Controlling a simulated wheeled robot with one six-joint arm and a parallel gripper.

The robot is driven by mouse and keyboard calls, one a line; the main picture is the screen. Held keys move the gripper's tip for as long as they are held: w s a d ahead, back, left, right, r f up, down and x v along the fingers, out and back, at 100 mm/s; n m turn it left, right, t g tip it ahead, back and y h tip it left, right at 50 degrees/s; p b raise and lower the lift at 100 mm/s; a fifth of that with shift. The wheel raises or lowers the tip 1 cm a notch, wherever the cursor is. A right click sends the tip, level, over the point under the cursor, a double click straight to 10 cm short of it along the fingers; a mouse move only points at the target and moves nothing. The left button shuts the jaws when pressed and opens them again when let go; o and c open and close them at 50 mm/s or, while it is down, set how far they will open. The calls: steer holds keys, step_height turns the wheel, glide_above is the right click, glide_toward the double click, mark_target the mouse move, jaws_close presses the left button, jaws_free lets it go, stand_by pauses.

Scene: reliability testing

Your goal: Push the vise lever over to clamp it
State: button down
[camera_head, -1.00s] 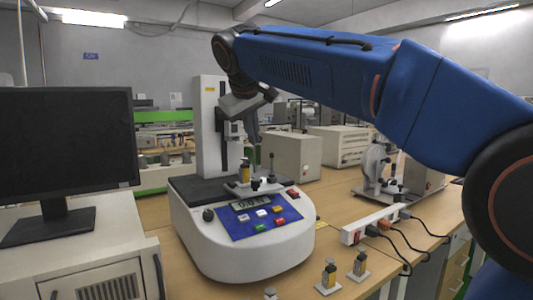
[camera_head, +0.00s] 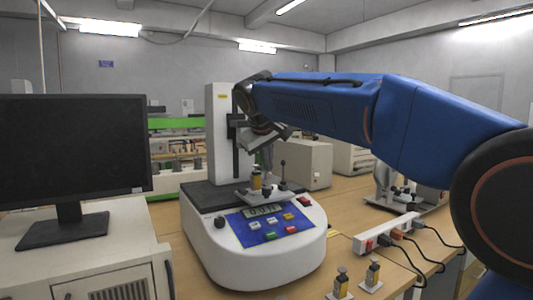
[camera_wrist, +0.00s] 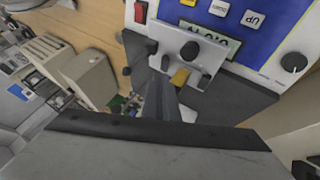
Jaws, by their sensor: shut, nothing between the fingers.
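The vise (camera_head: 272,194) sits on the dark platform of a white test machine (camera_head: 255,262). A yellow and black part (camera_head: 256,182) stands in it. The vise lever (camera_head: 283,172), a thin rod with a dark knob, stands upright to the right of my gripper. My gripper (camera_head: 268,170) is shut and empty, pointing down just above the vise, between the part and the lever. In the wrist view my fingers (camera_wrist: 166,84) reach towards the vise plate (camera_wrist: 210,54), with the yellow part (camera_wrist: 180,76) close beside them. Whether the fingers touch the lever cannot be told.
A black monitor (camera_head: 70,150) stands at left. The machine's column (camera_head: 220,140) rises behind the vise. A power strip (camera_head: 385,232) with cables lies at right, and small yellow and black parts (camera_head: 341,284) stand at the front. A beige box (camera_head: 308,165) is behind.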

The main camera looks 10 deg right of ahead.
steer(key=shift+w+d, duration=0.6)
steer(key=shift+d, duration=0.3)
steer(key=shift+w+d, duration=0.6)
steer(key=shift+d, duration=0.3)
steer(key=shift+d+r, duration=0.1)
steer(key=m+g+y, duration=0.3)
steer(key=y, duration=0.7)
glide_toward(283, 172)
steer(key=w+f, duration=0.3)
steer(key=shift+w+d+f, duration=0.1)
steer(key=shift+w+f, duration=0.15)
steer(key=shift+w, duration=0.15)
steer(key=shift+s+a+f, duration=0.2)
steer(key=shift+a+f, duration=0.1)
steer(key=shift+a, duration=0.4)
